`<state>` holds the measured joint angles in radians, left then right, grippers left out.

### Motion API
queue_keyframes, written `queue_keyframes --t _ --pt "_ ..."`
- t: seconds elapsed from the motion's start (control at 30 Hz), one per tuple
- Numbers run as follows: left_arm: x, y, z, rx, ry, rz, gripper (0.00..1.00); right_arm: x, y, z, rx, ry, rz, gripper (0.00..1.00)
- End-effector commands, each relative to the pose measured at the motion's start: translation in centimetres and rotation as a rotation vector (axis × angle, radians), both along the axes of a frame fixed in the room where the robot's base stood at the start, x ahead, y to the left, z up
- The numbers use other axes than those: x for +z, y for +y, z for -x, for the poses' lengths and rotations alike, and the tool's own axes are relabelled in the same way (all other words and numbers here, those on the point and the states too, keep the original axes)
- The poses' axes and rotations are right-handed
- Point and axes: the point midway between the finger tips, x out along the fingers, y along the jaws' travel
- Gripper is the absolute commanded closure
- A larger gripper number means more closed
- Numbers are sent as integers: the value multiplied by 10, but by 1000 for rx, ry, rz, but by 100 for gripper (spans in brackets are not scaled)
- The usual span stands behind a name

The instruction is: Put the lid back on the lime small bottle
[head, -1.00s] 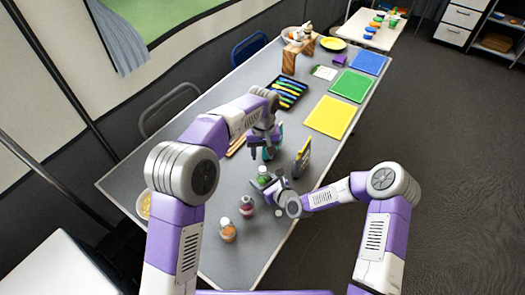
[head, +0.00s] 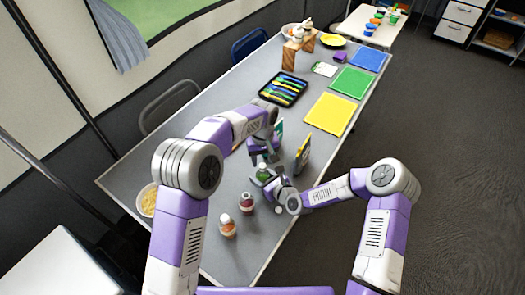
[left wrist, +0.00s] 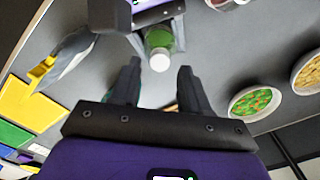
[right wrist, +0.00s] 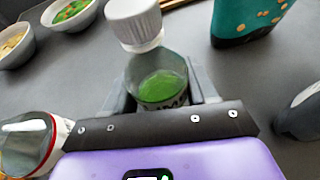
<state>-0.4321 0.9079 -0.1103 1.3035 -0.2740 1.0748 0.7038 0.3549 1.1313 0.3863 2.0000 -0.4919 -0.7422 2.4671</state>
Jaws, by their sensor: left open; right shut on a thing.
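The lime small bottle (head: 264,174) is upright in my right gripper (right wrist: 160,95), whose fingers are shut on its body. It shows green contents in the right wrist view (right wrist: 163,87). The white ribbed lid (right wrist: 134,22) is at the bottle's top, a little left of its middle in that view; I cannot tell whether it is fully seated. In the left wrist view, the lid (left wrist: 159,61) lies in line with the green bottle (left wrist: 159,40). My left gripper (left wrist: 159,72) is open, with one finger on each side of the lid and a gap to both.
A red bottle (head: 246,203) and an orange bottle (head: 228,228) stand nearby, both with pale lids. A teal patterned thing (right wrist: 245,18) and a dark, yellow-marked thing (head: 302,153) stand close. Bowls (left wrist: 255,103) are to one side. A small white thing (head: 278,209) is near my right gripper.

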Motion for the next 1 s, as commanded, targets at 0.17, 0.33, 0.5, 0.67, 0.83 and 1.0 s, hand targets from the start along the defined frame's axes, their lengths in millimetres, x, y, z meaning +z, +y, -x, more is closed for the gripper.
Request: queue_keyframes --t 0.17,0.33,0.5,0.67,0.83,1.0 --pt "-20 0 0 -1 0 0 54 0 0 0 0 -1 -1 100" --pt "-25 0 0 -1 0 0 54 0 0 0 0 -1 -1 100" --pt "-25 0 0 -1 0 0 54 0 0 0 0 -1 -1 100" --pt "-25 0 0 -1 0 0 71 0 0 0 0 -1 -1 100" --pt "-25 0 0 -1 0 0 97 0 0 0 0 -1 -1 100" --pt "-25 0 0 -7 0 0 100 0 0 0 0 -1 -1 100"
